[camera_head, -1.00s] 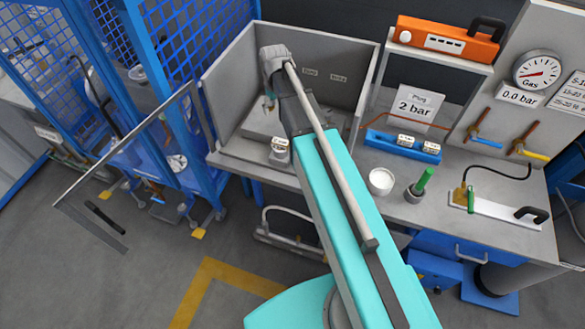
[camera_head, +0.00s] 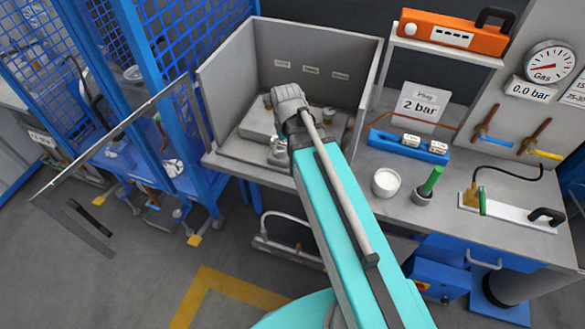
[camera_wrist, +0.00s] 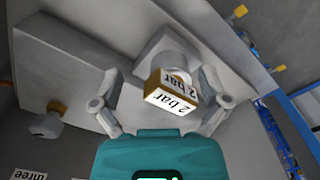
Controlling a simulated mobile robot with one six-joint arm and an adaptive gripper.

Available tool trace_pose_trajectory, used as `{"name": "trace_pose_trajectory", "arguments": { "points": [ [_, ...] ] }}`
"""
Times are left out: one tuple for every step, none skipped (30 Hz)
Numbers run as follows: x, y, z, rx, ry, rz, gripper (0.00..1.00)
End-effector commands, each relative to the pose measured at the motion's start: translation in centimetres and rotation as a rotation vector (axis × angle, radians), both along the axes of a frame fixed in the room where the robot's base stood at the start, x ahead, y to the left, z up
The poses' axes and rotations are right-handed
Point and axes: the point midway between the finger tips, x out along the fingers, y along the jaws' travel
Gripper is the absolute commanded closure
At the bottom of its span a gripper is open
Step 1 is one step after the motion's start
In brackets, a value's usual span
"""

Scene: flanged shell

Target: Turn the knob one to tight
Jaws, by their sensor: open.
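A grey shell block (camera_head: 250,120) with knobs stands in the grey booth. In the wrist view, a pale fitting with a brass-edged "2 bar" tag (camera_wrist: 172,98) stands on a raised pad (camera_wrist: 165,48). My gripper (camera_wrist: 160,76) is open, with one finger on each side of this fitting; I cannot tell whether they touch it. Another knob (camera_wrist: 57,112) is at the left, above an upside-down "three" label (camera_wrist: 38,153). In the head view, a small knob (camera_head: 267,100) shows left of my wrist and another (camera_head: 330,112) right of it. I cannot tell which is knob one.
The booth walls (camera_head: 228,80) enclose the block on the left, back and right. Three small labels (camera_head: 311,70) are on its back wall. On the bench to the right stand a white cup (camera_head: 386,183), a green-handled tool (camera_head: 430,182) and a blue rack (camera_head: 408,147).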

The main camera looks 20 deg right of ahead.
Motion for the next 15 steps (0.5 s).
{"name": "trace_pose_trajectory", "arguments": {
  "points": [
    [-1.0, 0.0, -0.7, 0.000, 0.000, -0.010, 0.05],
    [-1.4, 0.0, -1.0, 0.000, 0.000, -0.016, 0.05],
    [-1.8, 0.0, -1.2, 0.000, 0.000, -0.025, 0.05],
    [-2.2, 0.0, -1.4, 0.000, 0.000, -0.031, 0.05],
    [-2.5, -0.1, -1.6, 0.000, 0.000, -0.036, 0.05],
    [-2.9, -0.1, -1.8, 0.000, 0.000, -0.043, 0.05],
    [-3.2, -0.1, -2.0, 0.000, 0.000, -0.049, 0.05],
    [-3.5, -0.1, -2.1, 0.000, 0.000, -0.055, 0.05],
    [-3.8, -0.2, -2.3, 0.000, 0.000, -0.061, 0.05],
    [-4.0, -0.2, -2.4, 0.000, 0.000, -0.064, 0.05],
    [-4.2, -0.1, -2.5, 0.000, 0.000, -0.068, 0.05],
    [-4.5, -0.2, -2.6, 0.000, 0.000, -0.072, 0.05],
    [-4.6, -0.1, -2.7, 0.000, 0.000, -0.075, 0.05],
    [-4.7, -0.2, -2.7, 0.000, 0.000, -0.078, 0.05],
    [-4.8, -0.1, -2.8, 0.000, 0.000, -0.081, 0.05]
  ]
}}
